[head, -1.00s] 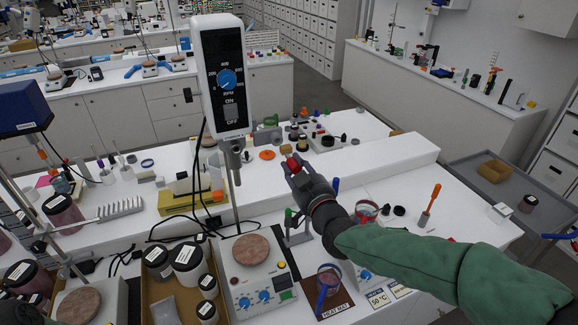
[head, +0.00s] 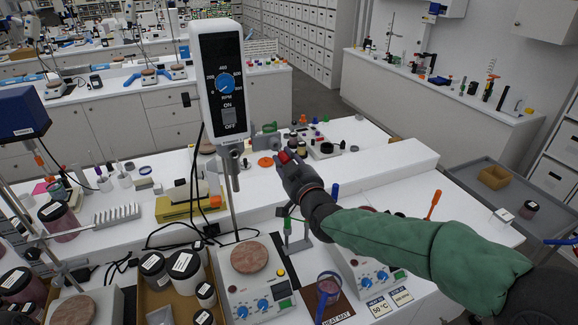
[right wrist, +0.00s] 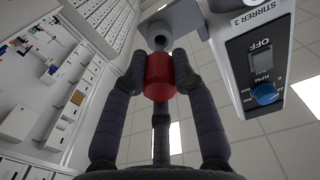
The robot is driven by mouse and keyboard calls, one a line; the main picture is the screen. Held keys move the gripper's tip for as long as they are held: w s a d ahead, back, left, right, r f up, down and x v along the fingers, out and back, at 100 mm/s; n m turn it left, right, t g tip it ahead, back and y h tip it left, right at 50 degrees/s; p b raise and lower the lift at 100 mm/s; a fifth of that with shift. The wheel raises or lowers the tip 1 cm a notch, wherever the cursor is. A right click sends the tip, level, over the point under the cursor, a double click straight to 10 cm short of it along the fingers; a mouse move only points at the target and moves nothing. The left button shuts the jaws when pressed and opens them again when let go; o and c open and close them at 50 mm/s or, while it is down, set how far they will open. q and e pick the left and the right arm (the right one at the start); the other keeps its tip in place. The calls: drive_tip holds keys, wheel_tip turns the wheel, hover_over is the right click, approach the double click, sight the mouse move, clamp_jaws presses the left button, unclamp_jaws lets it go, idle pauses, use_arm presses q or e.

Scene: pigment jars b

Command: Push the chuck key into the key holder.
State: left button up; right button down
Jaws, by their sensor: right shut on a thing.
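My right gripper (head: 287,163) is shut on a red piece (head: 285,156), which I take to be the chuck key; it shows as a red cylinder between the fingers in the right wrist view (right wrist: 159,76). The gripper is to the right of the overhead stirrer (head: 220,80), near the height of its chuck (head: 231,155). A grey part with a dark round end (right wrist: 158,38) is just beyond the red piece in the right wrist view. I cannot tell whether they touch, or whether this is the key holder. My left gripper is not in view.
A hot plate with a round brown top (head: 249,257) stands under the stirrer rod. A box of jars (head: 182,300) is to its left. A raised white shelf (head: 390,168) runs behind.

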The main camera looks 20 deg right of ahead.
sight(281, 151)
drive_tip(key=shift+w, duration=0.3)
drive_tip(key=shift+b, duration=0.85)
idle(1.6)
drive_tip(key=shift+w+d+b, duration=0.1)
drive_tip(key=shift+w+b, duration=0.2)
drive_tip(key=shift+w, duration=1.25)
drive_tip(key=c, duration=0.9)
unclamp_jaws()
drive_tip(key=s, duration=1.2)
drive_tip(key=shift+a, duration=0.35)
